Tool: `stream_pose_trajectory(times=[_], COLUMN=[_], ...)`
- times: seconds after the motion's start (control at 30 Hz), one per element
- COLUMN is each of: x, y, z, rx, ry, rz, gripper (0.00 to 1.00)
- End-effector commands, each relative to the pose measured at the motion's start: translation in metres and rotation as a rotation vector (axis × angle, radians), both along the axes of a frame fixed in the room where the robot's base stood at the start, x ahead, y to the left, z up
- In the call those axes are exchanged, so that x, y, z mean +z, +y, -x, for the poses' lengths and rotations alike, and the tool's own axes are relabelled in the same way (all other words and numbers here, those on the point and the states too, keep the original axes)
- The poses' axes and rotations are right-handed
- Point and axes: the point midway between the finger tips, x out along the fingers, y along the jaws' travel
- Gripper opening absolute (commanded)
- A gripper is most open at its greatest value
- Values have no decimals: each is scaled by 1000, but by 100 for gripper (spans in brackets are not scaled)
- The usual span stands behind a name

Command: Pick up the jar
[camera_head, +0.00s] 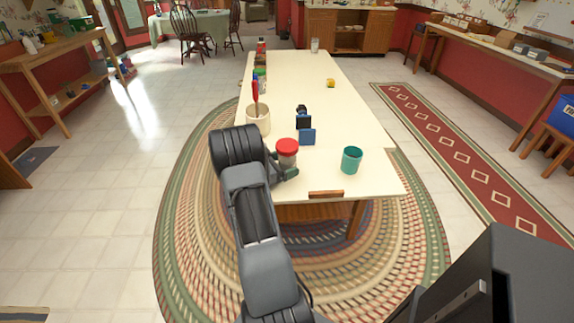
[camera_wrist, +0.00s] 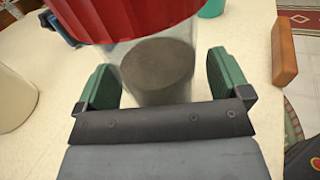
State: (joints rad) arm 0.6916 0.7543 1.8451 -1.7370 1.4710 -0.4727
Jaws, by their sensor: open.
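The jar (camera_head: 287,153) has a red lid and a clear body. It stands upright on the near part of the cream table (camera_head: 343,179). In the wrist view the jar (camera_wrist: 158,68) fills the upper middle, with its red lid at the top and something dark brown inside. My gripper (camera_wrist: 164,82) is open, with one green-padded finger on each side of the jar's lower body. Small gaps show between the fingers and the jar. In the head view my gripper (camera_head: 283,173) is at the jar's near side, partly hidden by the arm.
A teal cup (camera_head: 352,160) stands right of the jar. A blue object (camera_head: 306,134) is behind it. A cream crock (camera_head: 258,121) with a red-handled utensil stands at left. A brown block (camera_head: 326,194) lies at the near edge. The table's far middle is mostly clear.

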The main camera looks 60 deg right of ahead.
Motion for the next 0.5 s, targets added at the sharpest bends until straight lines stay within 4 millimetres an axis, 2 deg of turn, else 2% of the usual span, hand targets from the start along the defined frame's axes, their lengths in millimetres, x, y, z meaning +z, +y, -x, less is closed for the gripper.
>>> stream_pose_trajectory(times=[0.1,0.37,0.5], x=[0,0,0], y=[-6,-7,-7], z=[4,4,4], rx=[-1,0,0], ry=[0,0,0], rz=[0,0,0], gripper=[95,94,80])
